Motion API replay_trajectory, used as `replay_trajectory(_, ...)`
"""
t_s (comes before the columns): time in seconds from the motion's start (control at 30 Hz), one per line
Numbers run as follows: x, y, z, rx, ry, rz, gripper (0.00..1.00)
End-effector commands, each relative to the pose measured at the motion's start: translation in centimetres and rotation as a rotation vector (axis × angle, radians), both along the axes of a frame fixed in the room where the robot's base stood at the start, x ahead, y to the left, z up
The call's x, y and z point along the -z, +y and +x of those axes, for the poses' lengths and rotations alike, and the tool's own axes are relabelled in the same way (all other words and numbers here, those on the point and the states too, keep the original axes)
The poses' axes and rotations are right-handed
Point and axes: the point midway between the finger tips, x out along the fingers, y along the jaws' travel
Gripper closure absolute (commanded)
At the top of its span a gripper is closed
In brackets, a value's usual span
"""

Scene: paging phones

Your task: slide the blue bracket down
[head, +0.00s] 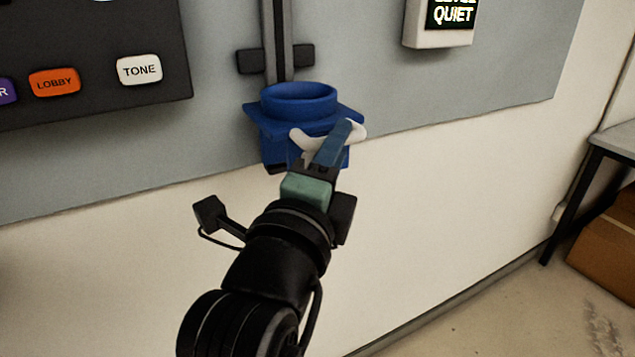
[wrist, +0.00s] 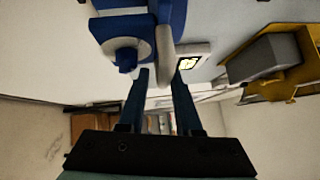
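The blue bracket (head: 300,115), with a round collar on top, sits at the low end of a vertical grey rail on the wall panel. A whitish handle (head: 300,139) sticks out from its front. My gripper (head: 345,126) is at the handle, in front of the bracket, and its blue fingers hide part of both. In the wrist view the blue bracket (wrist: 172,14) is at the top, with the pale handle (wrist: 164,42) near the gap of my gripper (wrist: 161,72). The two fingers are apart. I cannot tell whether they touch the handle.
The grey rail (head: 277,40) runs up from the bracket, with a black crosspiece behind it. A dark button panel (head: 90,60) is at the left, and a lit QUIET display (head: 450,14) at the upper right. A table (head: 615,140) and cardboard box (head: 610,240) stand far right.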

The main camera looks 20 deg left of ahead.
Motion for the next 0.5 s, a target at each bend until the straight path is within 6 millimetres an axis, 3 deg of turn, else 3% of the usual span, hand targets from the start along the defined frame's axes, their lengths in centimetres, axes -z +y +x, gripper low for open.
replay_trajectory(0.3,1.0,-0.7,-6.9,-0.003,0.002,-0.002,0.68)
replay_trajectory(0.5,0.5,-1.0,-7.0,0.018,0.010,0.001,0.68)
